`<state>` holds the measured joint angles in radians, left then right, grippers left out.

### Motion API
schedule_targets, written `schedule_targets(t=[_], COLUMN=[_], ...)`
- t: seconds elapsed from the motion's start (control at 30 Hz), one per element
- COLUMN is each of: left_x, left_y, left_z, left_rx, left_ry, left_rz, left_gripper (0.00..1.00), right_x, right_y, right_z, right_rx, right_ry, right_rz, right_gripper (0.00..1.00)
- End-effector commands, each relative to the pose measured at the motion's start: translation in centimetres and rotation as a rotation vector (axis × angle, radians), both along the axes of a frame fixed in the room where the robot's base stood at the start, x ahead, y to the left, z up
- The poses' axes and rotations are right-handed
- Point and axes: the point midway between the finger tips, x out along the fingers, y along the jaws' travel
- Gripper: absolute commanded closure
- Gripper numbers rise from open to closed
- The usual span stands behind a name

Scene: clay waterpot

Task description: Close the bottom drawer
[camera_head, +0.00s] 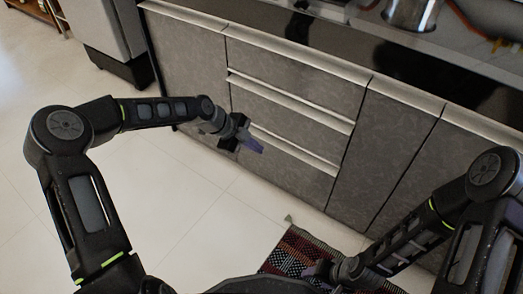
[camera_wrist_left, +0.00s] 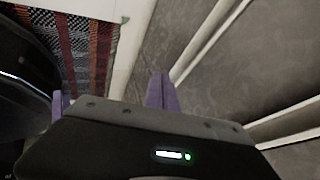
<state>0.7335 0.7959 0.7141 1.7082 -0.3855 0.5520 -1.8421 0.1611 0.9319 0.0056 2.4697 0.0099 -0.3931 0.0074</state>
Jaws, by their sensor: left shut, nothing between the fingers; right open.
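The bottom drawer (camera_head: 265,170) is the lowest grey patterned front in the cabinet, with a pale handle strip (camera_head: 300,153) along its top. I cannot tell how far it stands out. My left gripper (camera_head: 257,147) is shut and empty, in front of the drawer near the left part of the strip. Its purple fingers (camera_wrist_left: 162,92) are together in the left wrist view, beside a grey patterned front; contact is not clear. My right gripper (camera_head: 318,269) is low over the rug, open, away from the drawer.
Other drawers with pale strips (camera_head: 290,100) sit above. A dark counter (camera_head: 300,35) runs along the top, with a metal pot (camera_head: 408,14) on it. A patterned rug (camera_head: 297,252) lies at the front. Pale tile floor (camera_head: 190,215) is open to the left.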

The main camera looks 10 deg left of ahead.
Motion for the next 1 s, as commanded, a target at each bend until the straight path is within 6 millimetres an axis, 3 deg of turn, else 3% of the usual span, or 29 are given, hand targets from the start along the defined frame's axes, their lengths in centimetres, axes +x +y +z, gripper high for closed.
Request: schedule_targets(t=[0.03,0.2,0.83,1.0], left_x=[-0.3,-0.7,-0.8,0.0], left_y=[0.5,1.4,1.6,1.6], left_z=[1.0,2.0,2.1,2.3], left_rx=[0.000,-0.001,-0.004,-0.048], left_ry=[0.000,0.002,0.007,0.049], left_rz=[0.002,0.000,0.005,0.128], left_gripper=[1.00,1.00,1.00,1.00], right_x=[-0.1,-0.2,-0.2,-0.2], right_y=[0.0,0.0,0.0,0.0], right_z=[0.7,1.2,1.2,1.2], right_rx=[0.000,0.001,0.001,0.001], right_ry=[0.002,0.005,0.006,0.006], right_rz=[0.001,0.003,0.003,0.003], right_gripper=[0.46,0.46,0.46,0.46])
